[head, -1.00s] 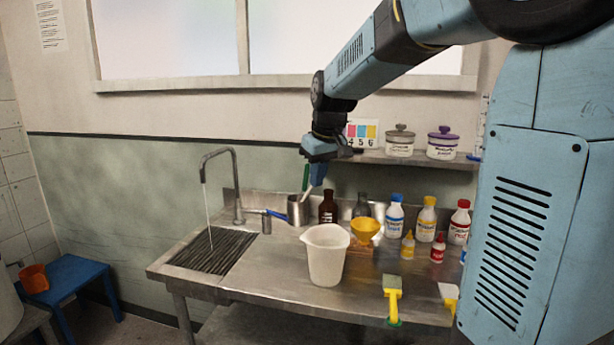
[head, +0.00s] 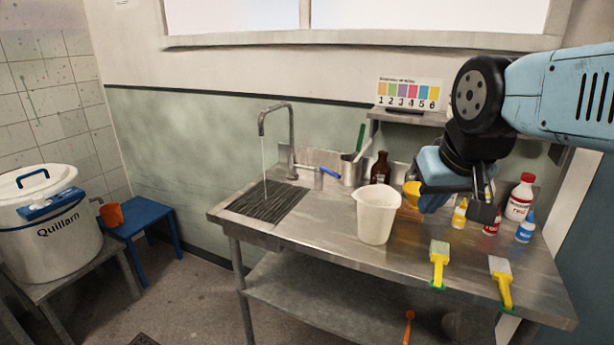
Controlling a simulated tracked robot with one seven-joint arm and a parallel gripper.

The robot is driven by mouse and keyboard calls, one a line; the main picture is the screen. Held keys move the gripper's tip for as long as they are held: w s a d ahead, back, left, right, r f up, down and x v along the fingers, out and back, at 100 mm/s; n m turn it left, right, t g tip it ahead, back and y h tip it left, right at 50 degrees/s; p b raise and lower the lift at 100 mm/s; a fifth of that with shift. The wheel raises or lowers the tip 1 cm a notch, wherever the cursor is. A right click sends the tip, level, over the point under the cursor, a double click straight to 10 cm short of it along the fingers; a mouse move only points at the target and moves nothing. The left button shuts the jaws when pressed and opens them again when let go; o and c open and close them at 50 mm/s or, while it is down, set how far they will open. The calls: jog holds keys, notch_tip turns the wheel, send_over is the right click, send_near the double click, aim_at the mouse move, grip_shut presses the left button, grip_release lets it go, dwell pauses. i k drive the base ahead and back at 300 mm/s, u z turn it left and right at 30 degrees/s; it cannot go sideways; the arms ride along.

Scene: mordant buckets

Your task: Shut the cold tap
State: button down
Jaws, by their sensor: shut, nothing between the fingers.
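The cold tap is a curved steel spout (head: 277,130) at the back of the sink, in the head view. Its blue lever (head: 329,172) points to the right beside the spout's base. A thin stream of water (head: 264,165) runs from the spout down to the slatted sink grate (head: 268,203). My gripper (head: 432,203) is shut and empty. It shows over the right part of the bench, well to the right of the lever and apart from it. The fingertips are partly hard to make out.
A white jug (head: 376,217) stands on the steel bench, between the sink and my gripper. A steel beaker (head: 351,170) and a brown bottle (head: 380,168) stand close right of the lever. Several small bottles are at right, with two yellow-handled brushes (head: 439,265) at the front edge.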

aim_at(317, 168)
jog(key=u, duration=0.25)
jog(key=i, duration=0.35)
jog(key=u, duration=0.5)
